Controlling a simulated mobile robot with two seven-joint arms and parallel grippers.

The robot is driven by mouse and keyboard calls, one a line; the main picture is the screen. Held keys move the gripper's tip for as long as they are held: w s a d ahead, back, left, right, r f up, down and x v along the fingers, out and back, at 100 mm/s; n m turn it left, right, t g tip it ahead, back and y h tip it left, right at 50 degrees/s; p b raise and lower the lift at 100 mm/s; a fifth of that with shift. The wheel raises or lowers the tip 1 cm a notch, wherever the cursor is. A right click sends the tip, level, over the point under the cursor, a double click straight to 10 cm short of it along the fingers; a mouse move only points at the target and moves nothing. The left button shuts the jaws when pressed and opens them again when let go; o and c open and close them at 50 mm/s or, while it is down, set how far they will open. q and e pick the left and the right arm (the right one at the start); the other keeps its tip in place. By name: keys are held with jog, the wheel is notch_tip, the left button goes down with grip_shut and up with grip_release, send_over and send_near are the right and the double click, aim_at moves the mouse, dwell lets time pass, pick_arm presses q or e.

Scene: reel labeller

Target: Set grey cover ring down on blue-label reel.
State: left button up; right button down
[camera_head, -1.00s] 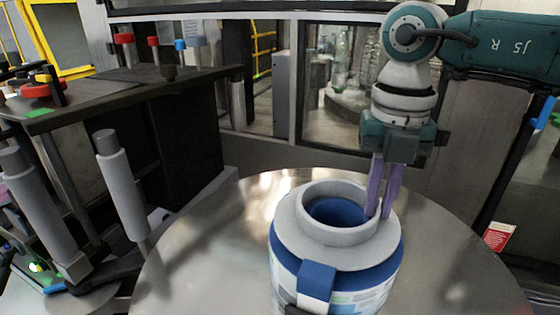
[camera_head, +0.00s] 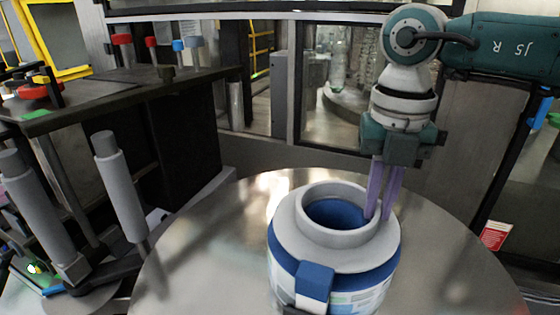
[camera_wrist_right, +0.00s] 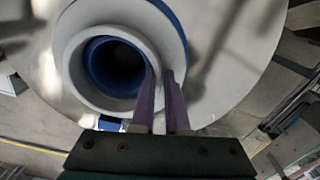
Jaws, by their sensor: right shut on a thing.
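The grey cover ring (camera_head: 290,232) has a wide flange and a raised collar. It lies over the top of the blue-label reel (camera_head: 355,290), and I cannot tell whether it bears fully on it. The reel stands on the round metal table, its blue core showing through the ring. My right gripper (camera_head: 380,212) is shut on the right side of the ring's collar, one purple finger inside and one outside. In the right wrist view the fingers (camera_wrist_right: 162,100) straddle the collar wall of the ring (camera_wrist_right: 75,75). My left gripper is not in view.
The round metal table (camera_head: 200,255) is clear around the reel. Grey rollers (camera_head: 118,185) and a dark machine plate (camera_head: 130,85) stand at the left. A glass-windowed frame (camera_head: 285,80) is behind.

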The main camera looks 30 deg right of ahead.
jog(key=c, duration=0.8)
grip_release()
jog(key=shift+c, duration=0.2)
notch_tip(320, 180, up, 9)
jog(key=b, duration=0.3)
jog(key=shift+r, duration=0.5)
